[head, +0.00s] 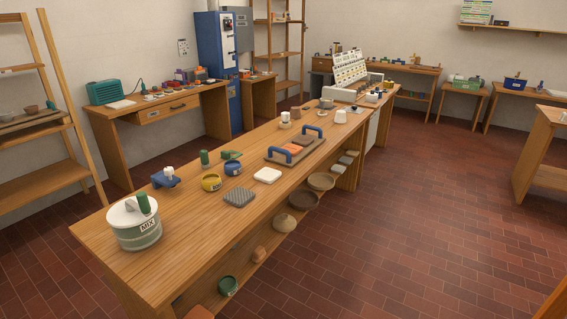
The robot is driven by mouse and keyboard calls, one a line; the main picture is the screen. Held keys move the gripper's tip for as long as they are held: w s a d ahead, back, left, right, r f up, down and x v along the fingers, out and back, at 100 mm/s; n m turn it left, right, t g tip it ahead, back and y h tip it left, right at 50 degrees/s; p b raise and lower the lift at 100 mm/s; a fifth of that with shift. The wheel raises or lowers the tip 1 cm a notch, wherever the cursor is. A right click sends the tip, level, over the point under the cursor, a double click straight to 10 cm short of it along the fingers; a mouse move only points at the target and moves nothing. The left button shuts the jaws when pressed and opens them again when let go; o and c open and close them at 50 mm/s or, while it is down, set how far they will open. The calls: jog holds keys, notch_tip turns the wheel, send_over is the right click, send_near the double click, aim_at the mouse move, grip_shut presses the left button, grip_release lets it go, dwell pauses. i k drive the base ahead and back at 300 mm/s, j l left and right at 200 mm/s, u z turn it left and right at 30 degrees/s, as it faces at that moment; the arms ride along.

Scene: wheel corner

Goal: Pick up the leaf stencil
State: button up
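I cannot make out a leaf stencil for certain. A small flat green piece (232,155) lies on the long wooden table (150,215), behind the yellow and blue pots; it is too small to tell whether it is the stencil. A grey textured square pad (239,198) lies nearer the table's right edge, with no leaf shape that I can see. My gripper does not show in the head view.
A lidded bucket marked MIX (134,226) stands at the table's near end. A yellow pot (211,182), a blue pot (232,168), a white block (267,175) and a tray with blue handles (296,147) stand beyond. Tiled floor (400,210) right of the table is clear.

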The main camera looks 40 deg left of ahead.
aim_at(225, 155)
jog(key=i+z, duration=0.35)
jog(key=i, duration=0.25)
jog(key=i+j+z, duration=0.3)
jog(key=i, duration=0.25)
jog(key=i+l+z, duration=0.1)
jog(key=i, duration=0.25)
jog(key=i+l+z, duration=0.1)
jog(key=i+l, duration=0.15)
jog(key=i, duration=0.15)
jog(key=u, duration=3.7)
